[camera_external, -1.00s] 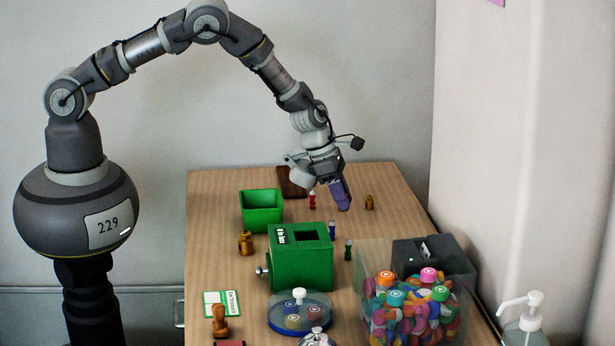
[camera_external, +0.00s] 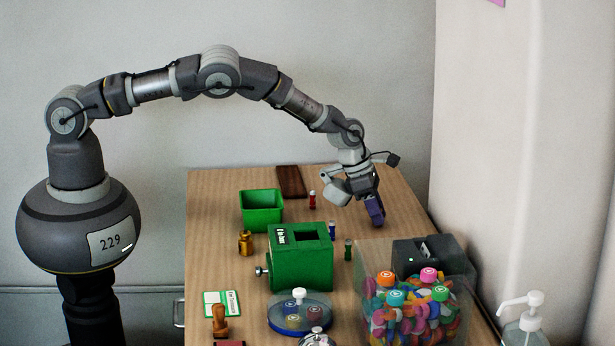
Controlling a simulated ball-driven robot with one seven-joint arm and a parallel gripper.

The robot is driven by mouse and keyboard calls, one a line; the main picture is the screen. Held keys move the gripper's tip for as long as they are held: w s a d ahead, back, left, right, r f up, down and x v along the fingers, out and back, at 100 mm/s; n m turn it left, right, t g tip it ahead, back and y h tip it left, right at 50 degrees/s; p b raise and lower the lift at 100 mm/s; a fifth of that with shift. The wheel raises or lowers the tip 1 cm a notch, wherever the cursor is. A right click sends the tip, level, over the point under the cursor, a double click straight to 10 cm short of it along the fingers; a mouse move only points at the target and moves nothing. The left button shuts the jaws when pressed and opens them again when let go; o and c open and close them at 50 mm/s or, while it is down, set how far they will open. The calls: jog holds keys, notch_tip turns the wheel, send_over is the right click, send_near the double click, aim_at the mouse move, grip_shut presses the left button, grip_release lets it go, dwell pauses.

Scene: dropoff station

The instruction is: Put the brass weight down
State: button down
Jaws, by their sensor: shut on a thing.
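My gripper (camera_external: 376,217), with purple fingers, points down at the right part of the table. It is shut on the small brass weight, which the fingers hide from this side. I cannot tell whether the weight touches the table. Another, larger brass weight (camera_external: 245,244) stands left of the green box.
The wooden table (camera_external: 215,195) has free room at the back left and right edge. Near my gripper stand small red (camera_external: 312,200), blue (camera_external: 332,230) and green (camera_external: 348,250) bottles. A green bin (camera_external: 262,222), a green box (camera_external: 300,270) and a clear tub (camera_external: 375,325) take up space.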

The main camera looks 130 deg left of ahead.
jog(key=shift+f, duration=0.2)
jog(key=c, duration=0.9)
grip_release()
jog(key=shift+r, duration=0.15)
